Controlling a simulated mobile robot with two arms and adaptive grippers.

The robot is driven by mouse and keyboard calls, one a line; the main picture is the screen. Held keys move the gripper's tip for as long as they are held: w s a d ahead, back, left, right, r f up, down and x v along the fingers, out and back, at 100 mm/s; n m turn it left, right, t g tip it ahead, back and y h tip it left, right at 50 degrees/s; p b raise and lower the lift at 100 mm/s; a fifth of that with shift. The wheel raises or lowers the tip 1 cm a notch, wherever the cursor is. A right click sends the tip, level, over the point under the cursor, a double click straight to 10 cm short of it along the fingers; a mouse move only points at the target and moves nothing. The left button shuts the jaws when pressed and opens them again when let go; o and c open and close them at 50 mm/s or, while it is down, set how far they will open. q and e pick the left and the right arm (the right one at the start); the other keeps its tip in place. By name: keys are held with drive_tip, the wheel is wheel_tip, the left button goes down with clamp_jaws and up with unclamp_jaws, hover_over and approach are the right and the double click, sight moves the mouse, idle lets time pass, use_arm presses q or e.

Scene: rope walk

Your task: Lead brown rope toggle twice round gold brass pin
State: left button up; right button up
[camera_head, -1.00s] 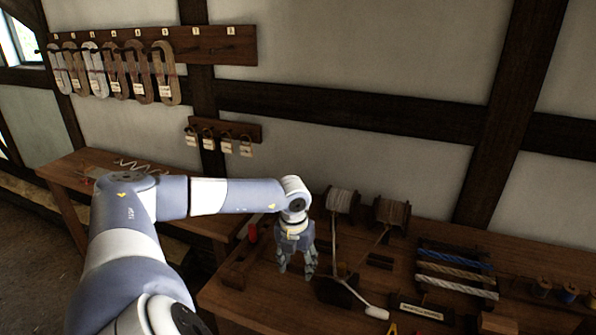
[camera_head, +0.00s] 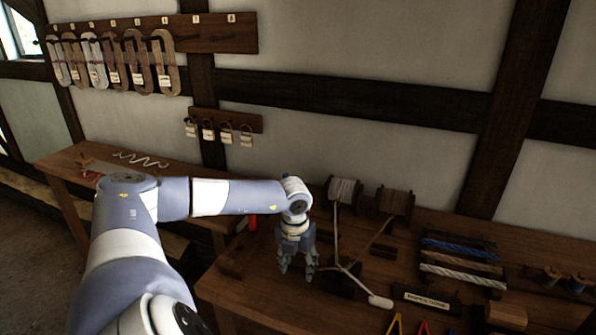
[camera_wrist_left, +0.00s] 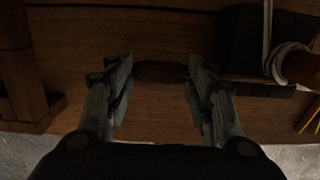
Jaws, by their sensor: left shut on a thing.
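My left gripper (camera_head: 298,268) points down over the bench, left of a dark block (camera_head: 340,286). In the left wrist view its two fingers (camera_wrist_left: 159,82) are on either side of a dark brown toggle (camera_wrist_left: 160,72), which they hold. Which turns belong to the brown rope cannot be told. A brown rope (camera_head: 377,238) runs from the right spool toward the block. My right gripper is not in view.
A pale spool (camera_head: 343,190) and a brownish spool (camera_head: 395,200) stand at the back. A white toggle (camera_head: 380,301) lies right of the block. Rope samples (camera_head: 460,258) lie further right. Yellow-handled tool (camera_head: 394,325) at the front.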

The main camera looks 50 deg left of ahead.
use_arm(q)
drive_tip(key=shift+f+b, duration=0.65)
drive_tip(key=shift+f, duration=0.25)
drive_tip(key=o, duration=0.9)
drive_tip(key=shift+r, duration=0.1)
wheel_tip(320, 180, up, 12)
drive_tip(key=s, duration=0.1)
drive_tip(key=shift+s+d, duration=0.15)
drive_tip(key=shift+d, duration=0.2)
